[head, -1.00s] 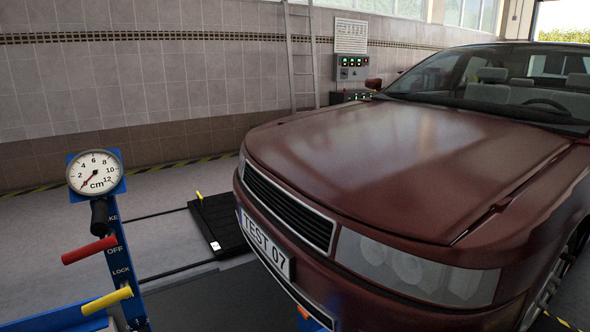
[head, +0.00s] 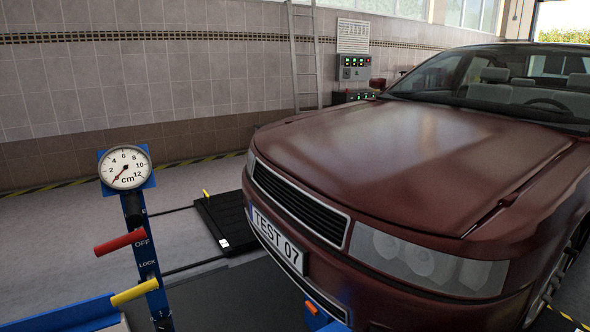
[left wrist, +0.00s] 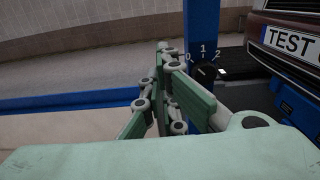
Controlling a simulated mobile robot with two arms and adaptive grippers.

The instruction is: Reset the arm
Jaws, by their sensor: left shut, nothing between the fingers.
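The blue jack post (head: 144,232) stands at the left in the head view. It carries a round cm gauge (head: 125,167) with its needle at the low end, a red lever (head: 120,241) by OFF, and a yellow lever (head: 135,292) below LOCK. A black handle (head: 133,207) sits under the gauge. In the left wrist view, my left gripper (left wrist: 172,82) is shut and empty. It appears just in front of the blue post (left wrist: 203,30), near a black dial knob (left wrist: 208,72) marked 0, 1, 2; contact cannot be told. My right gripper is not in view.
A dark red car (head: 400,170) with plate TEST 07 fills the right side. A black pad (head: 222,218) with a yellow handle lies on the floor between post and car. A ladder (head: 305,60) and control box (head: 353,68) are at the wall.

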